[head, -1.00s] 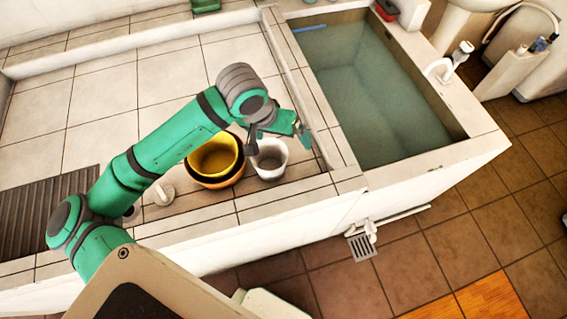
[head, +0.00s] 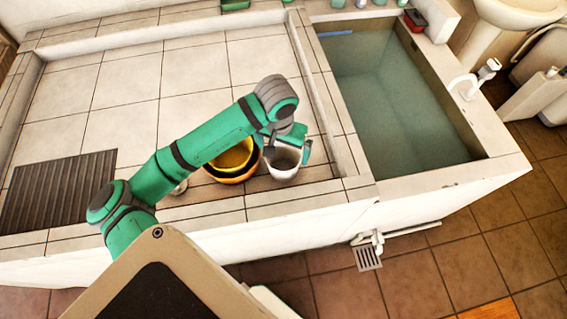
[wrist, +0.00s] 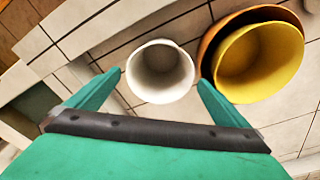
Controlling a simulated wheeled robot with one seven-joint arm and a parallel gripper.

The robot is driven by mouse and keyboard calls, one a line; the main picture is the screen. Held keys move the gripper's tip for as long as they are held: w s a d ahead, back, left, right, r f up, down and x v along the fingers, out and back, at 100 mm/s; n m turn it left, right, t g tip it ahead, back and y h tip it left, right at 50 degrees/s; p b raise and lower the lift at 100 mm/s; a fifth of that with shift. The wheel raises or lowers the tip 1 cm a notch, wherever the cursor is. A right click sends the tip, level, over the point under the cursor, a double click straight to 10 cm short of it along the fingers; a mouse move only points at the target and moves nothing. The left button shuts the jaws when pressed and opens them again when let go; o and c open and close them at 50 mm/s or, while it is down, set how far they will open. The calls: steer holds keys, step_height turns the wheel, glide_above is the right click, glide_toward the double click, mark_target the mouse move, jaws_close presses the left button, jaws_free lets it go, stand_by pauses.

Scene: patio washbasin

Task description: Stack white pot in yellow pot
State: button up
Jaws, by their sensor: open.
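The white pot (head: 285,168) stands upright and looks empty on the tiled counter, near the basin wall. The yellow pot (head: 232,156) sits inside a wider orange-brown pot (head: 234,179), just left of the white pot. My gripper (head: 285,146) is open at the white pot, with a finger on either side of its rim in the picture. In the wrist view the white pot (wrist: 160,72) appears between and just beyond the spread fingertips (wrist: 159,80). The yellow pot (wrist: 262,62) is right of the right finger. I cannot tell whether the fingers touch the white pot.
A water-filled basin (head: 395,100) with a raised rim lies to the right. A ribbed drainboard (head: 58,190) is at the left. A red container (head: 415,19) stands on the basin's back edge. The tiled counter behind the pots (head: 110,90) is clear.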

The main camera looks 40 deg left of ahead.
steer(key=shift+w+a+f, duration=0.1)
steer(key=shift+w+f, duration=0.05)
steer(key=shift+f, duration=1.5)
steer(key=c, duration=1.3)
steer(key=shift+r, duration=0.1)
